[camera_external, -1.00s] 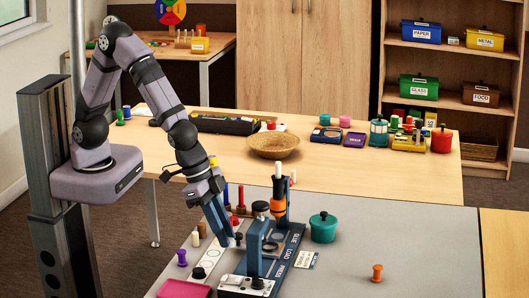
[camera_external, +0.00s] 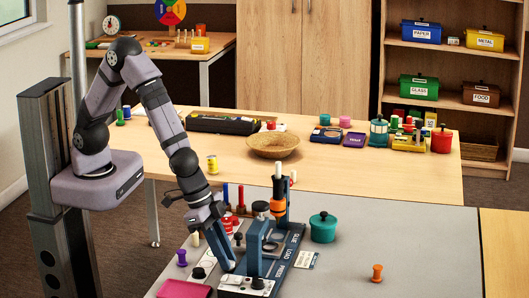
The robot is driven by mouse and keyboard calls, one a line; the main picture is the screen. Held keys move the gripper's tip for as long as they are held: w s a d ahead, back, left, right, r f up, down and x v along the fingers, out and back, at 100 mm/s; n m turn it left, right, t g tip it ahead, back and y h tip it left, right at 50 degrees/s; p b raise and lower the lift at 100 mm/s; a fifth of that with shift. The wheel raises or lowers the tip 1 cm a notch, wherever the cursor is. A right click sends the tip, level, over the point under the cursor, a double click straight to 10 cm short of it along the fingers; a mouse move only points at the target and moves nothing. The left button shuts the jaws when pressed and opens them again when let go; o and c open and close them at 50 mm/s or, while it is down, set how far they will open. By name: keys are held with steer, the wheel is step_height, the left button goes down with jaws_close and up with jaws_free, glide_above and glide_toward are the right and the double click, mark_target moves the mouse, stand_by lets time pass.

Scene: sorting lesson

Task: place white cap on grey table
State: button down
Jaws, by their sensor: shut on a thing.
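My gripper (camera_external: 222,252) points down and to the right over the grey table (camera_external: 345,270), at the left side of the blue press fixture (camera_external: 254,250). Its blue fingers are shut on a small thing. The held thing is hidden at the fingertips, so I cannot tell by sight whether it is the white cap. No loose piece is clearly a white cap. A small pale upright cylinder (camera_external: 195,240) stands left of the gripper, apart from it.
A purple spool (camera_external: 181,257), green pot (camera_external: 323,228) and orange spool (camera_external: 377,272) stand on the grey table. Its right part is mostly clear.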

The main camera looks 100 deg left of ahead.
steer(key=shift+f, duration=0.1)
steer(key=c, duration=1.6)
jaws_free()
steer(key=shift+s+r, duration=0.1)
steer(key=shift+r, duration=0.45)
steer(key=p+v, duration=0.2)
steer(key=v, duration=0.9)
steer(key=s+a+f+g, duration=0.1)
steer(key=s+a, duration=0.3)
steer(key=s, duration=0.1)
steer(key=s+a+f+g, duration=0.1)
steer(key=s+a+g, duration=0.1)
steer(key=s+a, duration=0.3)
steer(key=s+a+g, duration=0.1)
steer(key=s+a, duration=0.3)
steer(key=s, duration=0.2)
steer(key=shift+s+a+f+n+g, duration=0.15)
steer(key=shift+s+f+n+g, duration=0.15)
steer(key=shift+f+n, duration=0.1)
